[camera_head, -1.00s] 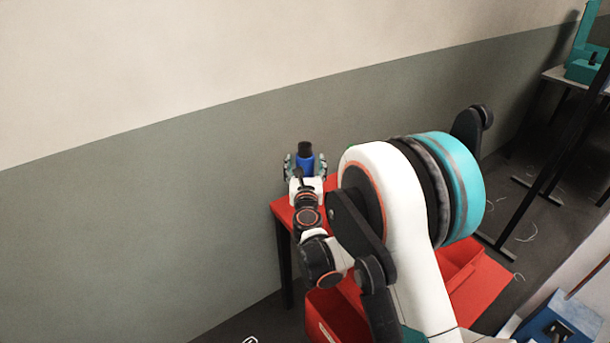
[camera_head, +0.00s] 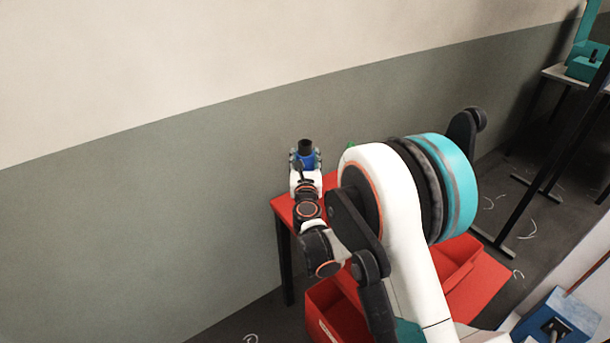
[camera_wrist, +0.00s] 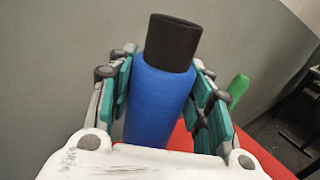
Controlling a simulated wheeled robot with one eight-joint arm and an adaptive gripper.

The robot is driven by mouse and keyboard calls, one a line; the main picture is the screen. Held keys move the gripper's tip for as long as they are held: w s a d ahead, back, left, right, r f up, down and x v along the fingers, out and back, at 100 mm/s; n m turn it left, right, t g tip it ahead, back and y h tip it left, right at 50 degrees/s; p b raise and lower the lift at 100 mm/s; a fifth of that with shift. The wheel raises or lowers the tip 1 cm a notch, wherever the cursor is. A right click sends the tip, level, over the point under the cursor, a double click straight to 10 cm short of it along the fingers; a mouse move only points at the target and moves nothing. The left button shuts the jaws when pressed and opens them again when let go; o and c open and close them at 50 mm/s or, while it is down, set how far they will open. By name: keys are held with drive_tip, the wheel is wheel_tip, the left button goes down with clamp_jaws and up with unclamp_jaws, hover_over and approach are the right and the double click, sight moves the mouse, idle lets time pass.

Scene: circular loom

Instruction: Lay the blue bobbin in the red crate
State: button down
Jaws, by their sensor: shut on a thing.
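The blue bobbin (camera_head: 305,160) has a dark end and stands roughly upright in my gripper (camera_head: 306,158), near the grey-green wall. In the wrist view the blue bobbin (camera_wrist: 160,103) sits between the teal finger pads of my gripper (camera_wrist: 162,92), which is shut on it. Its lower end is hidden by the gripper body. A red crate (camera_head: 318,318) with a small pale label shows low in the head view, below and to the right of the gripper.
A red table top (camera_head: 285,208) lies under and behind my wrist. Another red open-box shape (camera_head: 458,262) shows right of my arm. A green piece (camera_wrist: 238,90) stands right of the gripper. A blue device (camera_head: 556,320) is at lower right. The wall is close on the left.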

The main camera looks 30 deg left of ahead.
drive_tip(key=shift+r, duration=0.7)
wheel_tip(320, 180, up, 18)
drive_tip(key=p, duration=0.9)
idle(0.4)
idle(0.3)
